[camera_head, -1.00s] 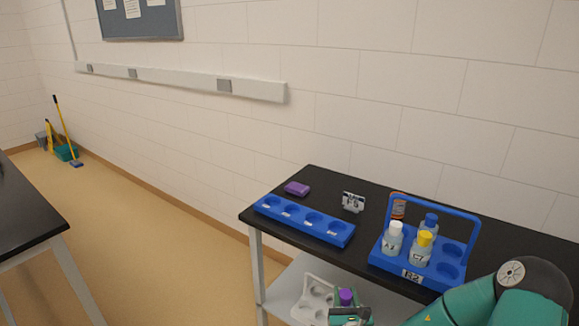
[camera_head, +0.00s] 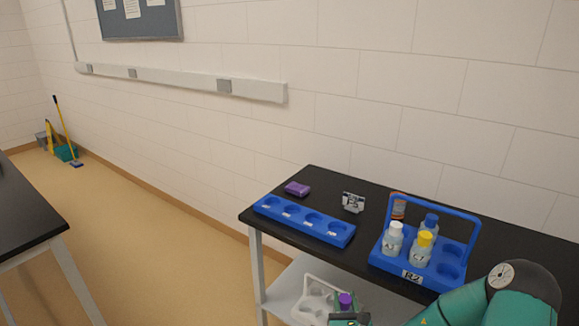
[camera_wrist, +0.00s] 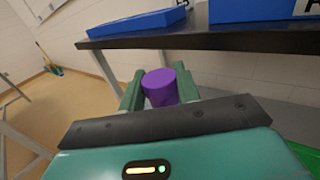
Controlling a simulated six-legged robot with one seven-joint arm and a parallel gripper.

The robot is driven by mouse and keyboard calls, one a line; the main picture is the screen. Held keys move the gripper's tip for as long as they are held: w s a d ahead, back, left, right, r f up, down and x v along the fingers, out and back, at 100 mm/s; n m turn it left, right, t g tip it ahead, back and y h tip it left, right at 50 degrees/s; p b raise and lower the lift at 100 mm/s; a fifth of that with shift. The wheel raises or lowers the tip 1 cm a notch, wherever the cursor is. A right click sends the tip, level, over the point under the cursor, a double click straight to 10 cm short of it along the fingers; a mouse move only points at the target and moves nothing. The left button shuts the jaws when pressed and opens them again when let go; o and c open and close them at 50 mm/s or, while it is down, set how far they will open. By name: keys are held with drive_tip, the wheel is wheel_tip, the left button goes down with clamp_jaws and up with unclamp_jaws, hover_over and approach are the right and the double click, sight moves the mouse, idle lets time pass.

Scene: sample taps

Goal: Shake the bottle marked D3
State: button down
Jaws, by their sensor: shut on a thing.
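A bottle with a purple cap (camera_head: 345,300) is held between the green fingers of my gripper (camera_head: 346,315), low in front of the black table. In the wrist view the purple cap (camera_wrist: 160,87) sits between the two fingers (camera_wrist: 159,92), which are shut on the bottle. The bottle's label is hidden, so I cannot read D3 on it. Its lower part is also hidden by my gripper.
A white rack (camera_head: 312,288) sits on the lower shelf.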

sight(343, 311)
wheel_tip(343, 311, down, 5)
drive_tip(key=shift+w+a+f, duration=0.1)
drive_tip(key=shift+w, duration=0.05)
wheel_tip(343, 311, up, 7)
drive_tip(key=shift+r, duration=0.1)
wheel_tip(343, 311, down, 7)
drive_tip(key=shift+a+f, duration=0.1)
drive_tip(key=shift+f, duration=0.1)
drive_tip(key=shift+s+r, duration=0.2)
drive_tip(key=shift+r, duration=0.1)
drive_tip(key=shift+w+f, duration=0.15)
